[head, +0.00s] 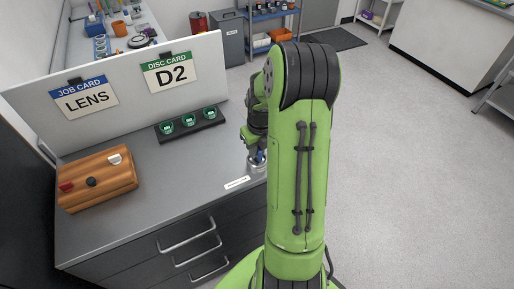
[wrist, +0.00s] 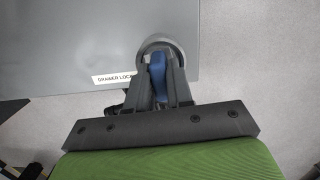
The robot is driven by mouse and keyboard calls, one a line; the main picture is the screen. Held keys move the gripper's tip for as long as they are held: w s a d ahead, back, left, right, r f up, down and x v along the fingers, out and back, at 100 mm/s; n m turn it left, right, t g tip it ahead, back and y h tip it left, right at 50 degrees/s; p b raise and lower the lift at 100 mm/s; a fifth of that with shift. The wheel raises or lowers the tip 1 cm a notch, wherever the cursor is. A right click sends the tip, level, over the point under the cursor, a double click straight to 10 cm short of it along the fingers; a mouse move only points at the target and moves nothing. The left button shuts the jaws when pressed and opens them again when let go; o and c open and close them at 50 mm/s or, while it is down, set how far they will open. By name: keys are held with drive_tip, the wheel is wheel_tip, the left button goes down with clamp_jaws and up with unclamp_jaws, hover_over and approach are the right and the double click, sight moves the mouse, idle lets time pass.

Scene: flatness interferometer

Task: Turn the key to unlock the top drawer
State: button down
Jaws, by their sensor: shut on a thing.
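The key has a blue head (wrist: 157,72) and stands in a round grey lock (wrist: 150,43) near the right edge of the counter. A white "DRAWER LOCK" label (wrist: 112,78) lies just left of it. In the wrist view my gripper (wrist: 158,66) is shut on the blue key head from both sides. In the head view my gripper (head: 258,155) is partly hidden by my green arm, and the lock (head: 257,166) shows below it. The drawers with metal handles (head: 187,234) are in the cabinet front below the counter and look closed.
A wooden block (head: 97,180) with red, black and white knobs sits at the counter's left. A dark rack (head: 190,124) with several green discs stands by the upright panel carrying job cards. The counter between (head: 170,180) is clear. Open floor lies right.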

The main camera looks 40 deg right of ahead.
drive_tip(key=shift+m, duration=0.8)
drive_tip(key=c, duration=0.9)
unclamp_jaws()
drive_tip(key=r, duration=0.5)
drive_tip(key=s+r+p, duration=0.1)
drive_tip(key=r, duration=0.4)
drive_tip(key=r+p, duration=0.1)
drive_tip(key=r, duration=0.4)
drive_tip(key=shift+s+a+r, duration=0.35)
drive_tip(key=shift+s, duration=0.05)
drive_tip(key=r+p, duration=0.4)
drive_tip(key=r, duration=0.1)
drive_tip(key=s+r+p, duration=0.1)
drive_tip(key=r+p, duration=0.2)
drive_tip(key=shift+a, duration=0.2)
drive_tip(key=shift+w, duration=0.1)
